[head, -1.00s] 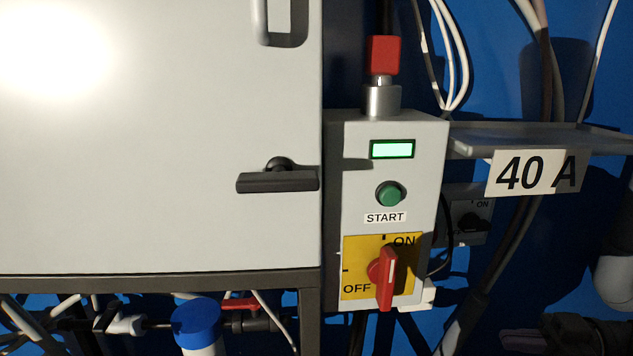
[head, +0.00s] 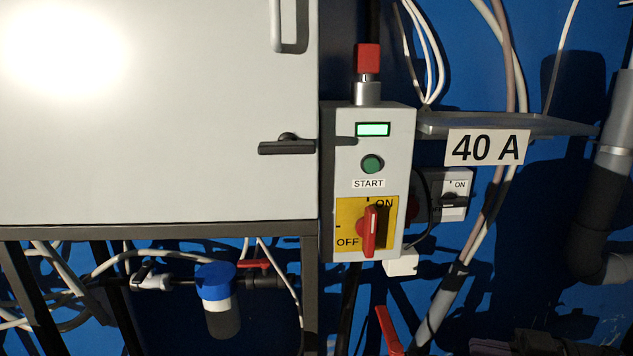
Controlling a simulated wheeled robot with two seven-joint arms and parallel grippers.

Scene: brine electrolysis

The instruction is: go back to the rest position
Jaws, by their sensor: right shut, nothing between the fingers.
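My right gripper (head: 484,346) shows as a dark, dim shape at the bottom right edge, partly cut off by the frame. It is shut and empty, below and to the right of the grey control box (head: 400,150) and apart from it. The red rotary switch (head: 370,232) on the yellow plate stands upright, in line with the ON mark. The green START button (head: 372,164) sits above it, and the small display (head: 373,129) is lit green. My left gripper is not in view.
A large pale cabinet (head: 150,150) with black handle (head: 287,147) fills the left. A shelf (head: 560,126) with a 40 A sign (head: 487,147) juts out at right. Pipes, cables, a blue-capped filter (head: 216,282) and a red lever (head: 388,330) lie below.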

